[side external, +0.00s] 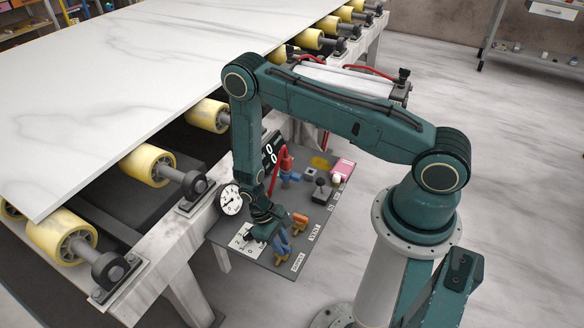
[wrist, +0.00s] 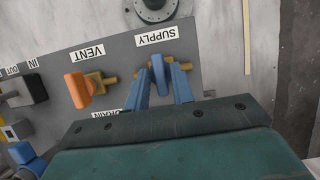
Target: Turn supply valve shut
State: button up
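The supply valve has a blue handle (wrist: 158,74) on a brass body, beside the SUPPLY label (wrist: 156,37) in the wrist view. My gripper (wrist: 161,72) has its two blue fingers apart, one on each side of this handle. Narrow gaps seem to show between fingers and handle, so I see no firm grip; contact at the tips is unclear. In the side external view my gripper (side external: 276,238) is low over the near end of the grey panel (side external: 255,258), by the SUPPLY label (side external: 298,262). The arm and fingers partly hide the valve there.
The orange-handled vent valve (wrist: 78,90) stands just left of the supply valve in the wrist view. A round gauge (side external: 231,199) and a red part (side external: 282,163) are close to my arm. Rollers under a stone slab (side external: 130,60) lie left; open floor is right.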

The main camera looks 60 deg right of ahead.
jog(key=shift+o, duration=0.7)
jog(key=v, duration=1.4)
jog(key=shift+f, duration=0.1)
